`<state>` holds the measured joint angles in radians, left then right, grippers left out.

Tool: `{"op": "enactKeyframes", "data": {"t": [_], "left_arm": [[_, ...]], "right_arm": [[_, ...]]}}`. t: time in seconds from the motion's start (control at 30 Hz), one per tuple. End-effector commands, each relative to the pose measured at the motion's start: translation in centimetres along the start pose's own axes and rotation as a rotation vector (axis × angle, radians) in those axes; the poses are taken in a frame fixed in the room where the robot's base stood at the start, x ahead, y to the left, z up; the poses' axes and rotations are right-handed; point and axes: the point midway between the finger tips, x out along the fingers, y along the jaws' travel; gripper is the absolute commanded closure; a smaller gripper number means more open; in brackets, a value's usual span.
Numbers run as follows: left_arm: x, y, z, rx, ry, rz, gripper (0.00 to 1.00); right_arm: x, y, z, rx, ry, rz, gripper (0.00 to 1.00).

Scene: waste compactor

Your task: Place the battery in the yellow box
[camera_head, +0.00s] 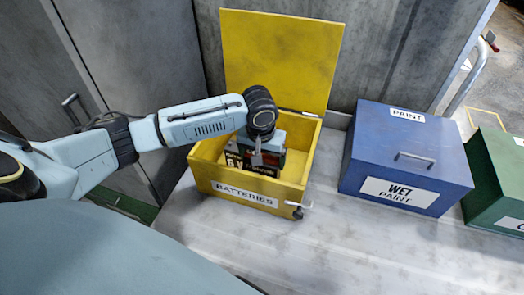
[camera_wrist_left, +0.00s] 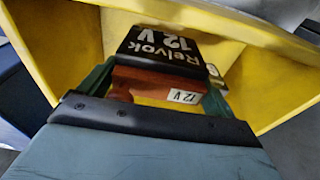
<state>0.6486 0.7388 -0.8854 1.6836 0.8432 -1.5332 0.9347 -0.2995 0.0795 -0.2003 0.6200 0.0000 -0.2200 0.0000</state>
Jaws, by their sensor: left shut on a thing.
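The yellow box (camera_head: 247,202), labelled BATTERIES, stands open on the grey surface with its lid (camera_head: 283,55) raised at the back. A dark battery with a red part (camera_head: 264,170) is inside the box opening, below my left gripper (camera_head: 262,152). In the left wrist view the battery (camera_wrist_left: 165,48) reads "Relvok 12 V" and sits between the fingers of my left gripper (camera_wrist_left: 155,88), which is shut on it. Yellow walls surround it there. Whether the battery touches the box floor is hidden. My right gripper is not in view.
A closed blue box (camera_head: 404,160) labelled PAINT stands to the right of the yellow box, with a gap between them. A green box (camera_head: 497,185) is at the far right. The grey surface (camera_head: 350,245) in front is clear. A concrete wall rises behind.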

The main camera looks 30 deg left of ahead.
Motion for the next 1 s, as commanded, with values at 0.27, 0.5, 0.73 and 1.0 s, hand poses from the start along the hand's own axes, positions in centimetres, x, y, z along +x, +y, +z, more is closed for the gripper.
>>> {"op": "enactKeyframes", "data": {"t": [0.27,0.5,0.73,1.0], "left_arm": [[1.7,0.1,0.0,-0.002,0.005,0.003,0.8],[4.5,0.1,0.4,-0.002,0.004,0.002,0.8],[4.6,0.1,0.4,-0.001,0.006,0.003,0.8],[5.1,0.0,0.6,0.0,0.002,0.001,0.0]], "right_arm": [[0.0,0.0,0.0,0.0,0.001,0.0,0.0],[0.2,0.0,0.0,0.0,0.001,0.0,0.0],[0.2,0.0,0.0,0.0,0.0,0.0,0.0],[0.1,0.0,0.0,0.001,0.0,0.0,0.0]]}}
